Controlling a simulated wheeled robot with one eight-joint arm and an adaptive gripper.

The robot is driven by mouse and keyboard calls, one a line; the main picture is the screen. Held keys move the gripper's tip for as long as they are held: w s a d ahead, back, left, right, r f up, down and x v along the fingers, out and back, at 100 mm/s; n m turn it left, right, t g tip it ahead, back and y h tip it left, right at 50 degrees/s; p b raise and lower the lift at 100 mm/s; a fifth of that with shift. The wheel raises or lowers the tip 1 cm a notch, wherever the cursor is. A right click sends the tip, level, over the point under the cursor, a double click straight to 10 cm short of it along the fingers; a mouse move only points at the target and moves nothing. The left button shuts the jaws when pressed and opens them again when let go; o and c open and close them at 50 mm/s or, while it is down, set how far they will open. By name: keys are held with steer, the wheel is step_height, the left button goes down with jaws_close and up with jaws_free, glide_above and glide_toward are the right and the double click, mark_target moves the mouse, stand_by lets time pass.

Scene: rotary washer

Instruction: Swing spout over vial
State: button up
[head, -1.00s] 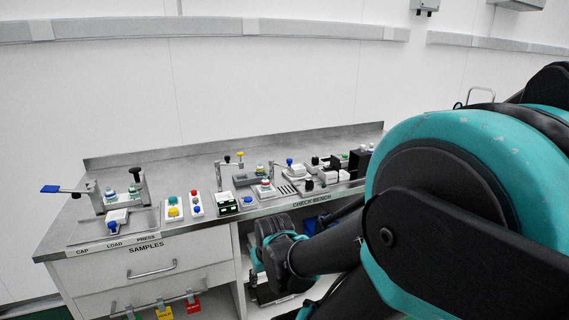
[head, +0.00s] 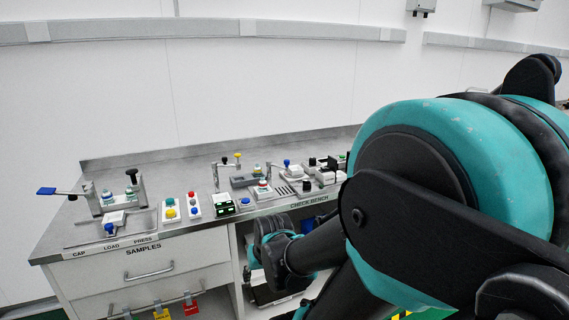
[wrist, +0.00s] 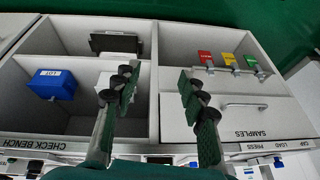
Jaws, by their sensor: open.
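The spout is probably the grey post with a horizontal arm and a yellow knob (head: 237,156) on the check bench in the head view. A small vial-like item with a red band and a light top (head: 263,186) stands just below and right of it on a small base. I cannot tell for sure which piece is the vial. My gripper (wrist: 157,85) is open and empty in the wrist view, its two fingers apart in front of the cabinet, below the bench top. It is not touching the spout. The wrist view shows neither spout nor vial clearly.
The cabinet holds a blue box (wrist: 53,84) on an open shelf and a samples drawer (wrist: 227,116). Red, yellow and green tags (wrist: 229,61) hang by it. On the bench, a press with a blue lever (head: 62,191) and button panels (head: 181,208) stand left.

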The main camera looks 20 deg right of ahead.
steer(key=w+r+m+t+y, duration=0.3)
steer(key=w+r+m, duration=0.1)
steer(key=w+m, duration=0.6)
steer(key=m+t+h, duration=0.5)
steer(key=m+t, duration=0.5)
steer(key=m, duration=1.6)
glide_toward(288, 162)
steer(key=w, duration=1.1)
steer(key=shift+w+d+f, duration=0.1)
steer(key=shift+d, duration=0.3)
jaws_close()
